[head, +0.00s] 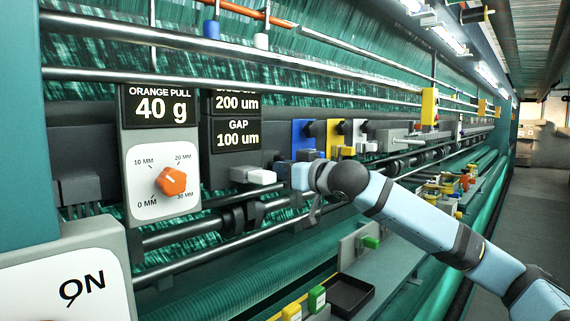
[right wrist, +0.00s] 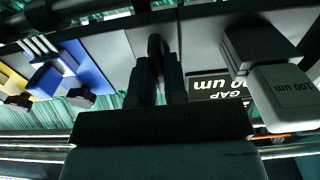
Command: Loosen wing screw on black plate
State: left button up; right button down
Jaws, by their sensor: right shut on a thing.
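The black plate (right wrist: 115,48) shows in the right wrist view, beside the blue plate. Its dark wing screw (right wrist: 156,45) sits between the two fingers of my right gripper (right wrist: 158,85). The fingers are shut on the screw, one on each side. In the head view my right gripper (head: 297,175) reaches the machine just below the blue plate (head: 302,136), and its own wrist hides the screw there. My left gripper is not in view.
A yellow plate (head: 334,136) and a white plate (head: 358,131) stand to the right of the blue one. A white block (head: 252,175) juts out left of my gripper. Rollers and rails run below. An orange knob (head: 171,181) is at left, and the aisle (head: 535,210) is clear.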

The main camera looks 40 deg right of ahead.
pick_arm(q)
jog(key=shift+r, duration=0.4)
pick_arm(e)
jog(key=shift+n, duration=0.5)
jog(key=c, duration=1.2)
grip_release()
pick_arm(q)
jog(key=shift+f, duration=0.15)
pick_arm(e)
jog(key=shift+o, duration=0.2)
pick_arm(q)
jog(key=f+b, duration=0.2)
jog(key=b, duration=0.1)
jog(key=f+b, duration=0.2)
jog(key=b, duration=0.2)
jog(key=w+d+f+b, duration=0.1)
jog(key=b, duration=0.2)
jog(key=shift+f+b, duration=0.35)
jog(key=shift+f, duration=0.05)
pick_arm(e)
jog(key=s+d, duration=0.1)
jog(key=s, duration=1.2)
jog(key=shift+s, duration=0.35)
